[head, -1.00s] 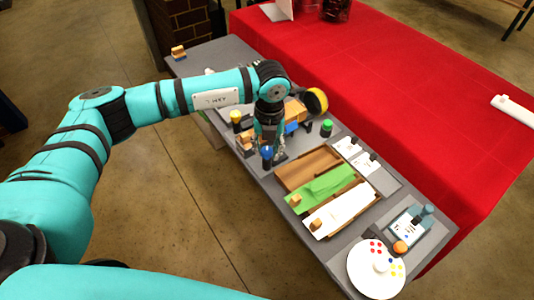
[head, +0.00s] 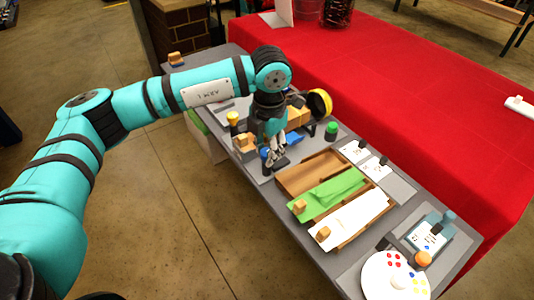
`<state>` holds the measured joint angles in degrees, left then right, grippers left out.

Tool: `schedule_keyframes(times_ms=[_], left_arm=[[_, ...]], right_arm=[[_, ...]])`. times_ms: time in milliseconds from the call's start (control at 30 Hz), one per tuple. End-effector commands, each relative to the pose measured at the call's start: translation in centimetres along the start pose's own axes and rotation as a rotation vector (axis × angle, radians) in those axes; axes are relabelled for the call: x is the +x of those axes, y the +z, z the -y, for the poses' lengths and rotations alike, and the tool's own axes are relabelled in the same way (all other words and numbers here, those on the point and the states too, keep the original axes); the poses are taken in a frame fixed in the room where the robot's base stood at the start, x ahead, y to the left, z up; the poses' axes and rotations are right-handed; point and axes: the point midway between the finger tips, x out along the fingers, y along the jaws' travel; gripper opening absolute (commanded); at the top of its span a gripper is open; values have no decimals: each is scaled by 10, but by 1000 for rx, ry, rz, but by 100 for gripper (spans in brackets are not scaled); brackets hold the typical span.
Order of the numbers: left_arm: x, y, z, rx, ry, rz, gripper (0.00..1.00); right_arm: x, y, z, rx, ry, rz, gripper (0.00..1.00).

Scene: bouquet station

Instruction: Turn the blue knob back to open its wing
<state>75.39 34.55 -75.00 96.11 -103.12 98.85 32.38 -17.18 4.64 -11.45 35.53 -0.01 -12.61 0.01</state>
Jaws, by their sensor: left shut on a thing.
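The blue knob (head: 265,154) stands at the near edge of the grey station, left of the wooden tray. My left gripper (head: 275,152) points down at it, and its fingers are shut on it, partly hiding it. A yellow knob (head: 233,118) stands to the left, and a green knob (head: 331,130) to the right. Wooden blocks (head: 296,117) show behind the gripper. The blue knob's wing cannot be told apart, as my wrist covers much of that spot. My right gripper is not in view.
A wooden tray (head: 292,182) with green and white sheets lies right of the knobs. Two white cards (head: 354,151) lie behind it. A round palette (head: 394,280) is at the near right end. A red-covered table (head: 410,100) stands behind.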

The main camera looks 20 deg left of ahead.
Motion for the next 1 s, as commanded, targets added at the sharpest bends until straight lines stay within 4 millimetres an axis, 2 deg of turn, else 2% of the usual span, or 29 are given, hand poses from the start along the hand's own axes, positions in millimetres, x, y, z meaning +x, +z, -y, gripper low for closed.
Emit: schedule_keyframes(times_ms=[200,667,700,833,1000], left_arm=[[-1,1,0,48,1,7,0],[-2,1,0,58,1,7,0],[-2,1,0,58,1,7,35],[-2,1,0,57,1,6,52],[-1,0,0,57,0,4,53]], right_arm=[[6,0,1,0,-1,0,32],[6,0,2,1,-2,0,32],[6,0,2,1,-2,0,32],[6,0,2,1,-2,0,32],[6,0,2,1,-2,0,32]])
